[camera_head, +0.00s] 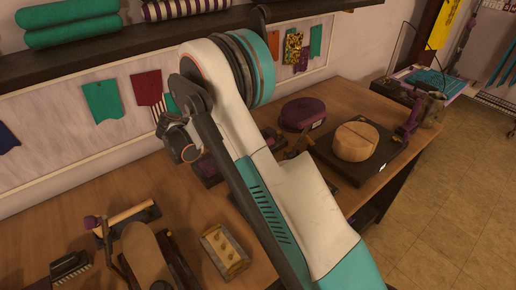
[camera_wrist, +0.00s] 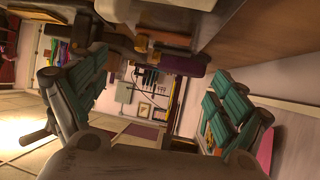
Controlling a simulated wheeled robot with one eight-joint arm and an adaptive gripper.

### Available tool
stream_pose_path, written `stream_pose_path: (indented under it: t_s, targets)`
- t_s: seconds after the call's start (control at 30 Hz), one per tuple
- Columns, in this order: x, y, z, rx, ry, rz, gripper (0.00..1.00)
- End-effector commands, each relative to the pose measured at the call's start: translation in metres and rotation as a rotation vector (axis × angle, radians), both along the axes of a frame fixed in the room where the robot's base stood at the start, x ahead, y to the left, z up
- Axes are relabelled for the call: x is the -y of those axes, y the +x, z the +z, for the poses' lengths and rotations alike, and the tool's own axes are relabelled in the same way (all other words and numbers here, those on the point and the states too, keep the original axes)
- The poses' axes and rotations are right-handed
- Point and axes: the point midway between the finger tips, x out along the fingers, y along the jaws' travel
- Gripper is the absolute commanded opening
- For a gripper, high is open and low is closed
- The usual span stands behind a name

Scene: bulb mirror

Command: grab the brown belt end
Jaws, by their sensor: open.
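I cannot pick out a brown belt end for certain. A tan-brown piece with a rounded end (camera_head: 147,257) lies on a dark stand at the lower left of the head view; I cannot tell if it is the belt. My gripper (camera_wrist: 155,88) is open in the wrist view, its teal-padded fingers wide apart at left and right. Nothing is held between them. In the head view, its end is small and partly hidden by my arm, above the workbench near the back wall.
The wooden workbench (camera_head: 90,197) carries a small block with metal studs (camera_head: 225,252), a purple round case (camera_head: 302,114) and a round wooden block (camera_head: 355,142) on a dark board. A dark shelf (camera_head: 120,50) runs above the bench. Open floor lies at right.

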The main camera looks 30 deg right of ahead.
Motion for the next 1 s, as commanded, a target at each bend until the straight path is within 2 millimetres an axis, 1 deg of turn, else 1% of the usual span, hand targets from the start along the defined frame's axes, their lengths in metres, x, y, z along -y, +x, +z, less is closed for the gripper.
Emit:
stream_pose_path:
  t_s: [0.03,0.1,0.37,0.53,0.67,0.9,0.93,0.97,1.0]
  targets:
    - [0.006,0.000,-0.005,0.000,0.000,-0.001,0.91]
    - [0.012,0.000,-0.007,0.000,0.000,-0.001,0.91]
    - [0.024,0.000,-0.015,-0.001,0.000,0.000,0.91]
    - [0.045,0.000,-0.029,0.000,0.000,-0.002,0.91]
    - [0.058,0.000,-0.035,0.000,0.000,-0.001,0.91]
    - [0.061,0.000,-0.034,0.000,0.000,0.001,0.91]
    - [0.061,0.000,-0.034,0.000,0.000,0.001,0.86]
    - [0.061,0.000,-0.034,-0.001,0.000,0.000,0.80]
    - [0.061,0.000,-0.034,0.000,0.000,0.001,0.70]
